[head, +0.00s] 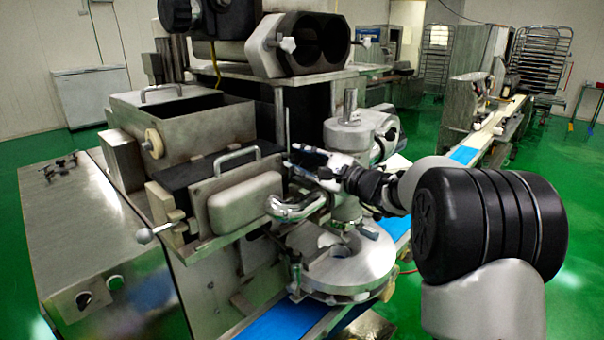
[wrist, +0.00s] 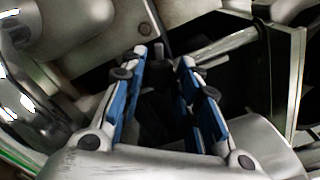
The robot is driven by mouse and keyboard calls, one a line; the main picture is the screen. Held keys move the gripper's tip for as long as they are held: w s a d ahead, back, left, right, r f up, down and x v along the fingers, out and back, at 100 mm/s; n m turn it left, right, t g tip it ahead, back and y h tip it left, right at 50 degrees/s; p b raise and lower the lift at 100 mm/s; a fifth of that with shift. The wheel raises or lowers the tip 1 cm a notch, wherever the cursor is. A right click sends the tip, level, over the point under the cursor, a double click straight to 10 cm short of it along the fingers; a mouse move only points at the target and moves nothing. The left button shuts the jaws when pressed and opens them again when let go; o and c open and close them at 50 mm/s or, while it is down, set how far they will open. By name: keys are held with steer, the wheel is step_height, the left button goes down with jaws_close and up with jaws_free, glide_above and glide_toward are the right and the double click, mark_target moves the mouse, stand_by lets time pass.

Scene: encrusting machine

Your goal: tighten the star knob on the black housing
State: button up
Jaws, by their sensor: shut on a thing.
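My gripper (head: 298,152) reaches in from the right to the black housing (head: 302,115) at the middle of the machine. In the wrist view my gripper (wrist: 167,62) has its two blue-padded fingers apart, shut on a small dark thing between the tips. I take this to be the star knob (wrist: 158,53), but its shape is mostly lost in shadow. In the head view my gripper hides it. The black housing (wrist: 235,75) fills the dark area behind the fingers.
A metal hopper with a handle (head: 237,160) stands left of my gripper. A bent shiny pipe (head: 297,207) and a round metal disc (head: 345,265) lie below. A twin-bore block (head: 300,45) with pale knobs is above. A metal bar (wrist: 225,45) runs close by the right finger.

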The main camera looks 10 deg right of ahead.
steer(key=shift+n, duration=1.5)
steer(key=o, duration=1.1)
steer(key=shift+c, duration=0.2)
steer(key=v, duration=1.2)
